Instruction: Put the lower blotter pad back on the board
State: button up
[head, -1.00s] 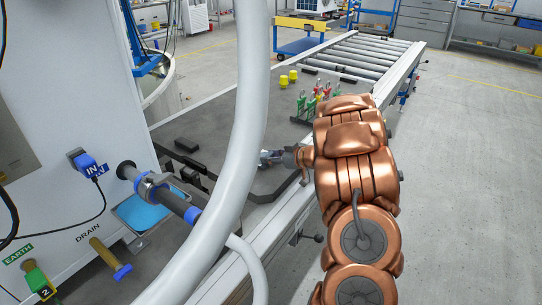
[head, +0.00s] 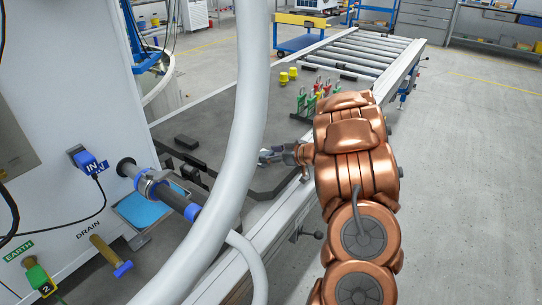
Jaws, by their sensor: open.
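My gripper (head: 268,156) is at the end of my copper-coloured arm, low over the dark grey bench top (head: 205,120), just right of the thick pale hose. It is small in the picture, and I see nothing clearly held in it. A flat blue pad (head: 142,207) lies in a shallow tray below the pipe fitting at the left, well apart from my gripper. I cannot tell whether it is the lower blotter pad. I cannot make out the board for certain; the hose and my arm hide part of the bench.
The pale hose (head: 250,75) crosses the view in front of the bench. A small black block (head: 186,142) lies left of it. The floor at right is clear.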

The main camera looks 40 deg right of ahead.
jog(key=shift+r, duration=0.4)
jog(key=p+v, duration=0.2)
jog(key=v, duration=1)
jog(key=w+d+r+m+h, duration=0.2)
jog(key=w+d+r+h, duration=0.25)
jog(key=r+h, duration=0.2)
notch_tip(320, 180, up, 3)
jog(key=s+a+m+g+h, duration=0.2)
jog(key=g+h, duration=0.1)
jog(key=h, duration=0.2)
jog(key=s+a+f+g+y, duration=0.3)
jog(key=s+a+g, duration=0.3)
jog(key=s+a, duration=1)
jog(key=s+a+f+g+y, duration=0.4)
jog(key=s+a+g, duration=0.2)
jog(key=s+a, duration=1)
jog(key=a, duration=0.3)
jog(key=shift+a, duration=0.4)
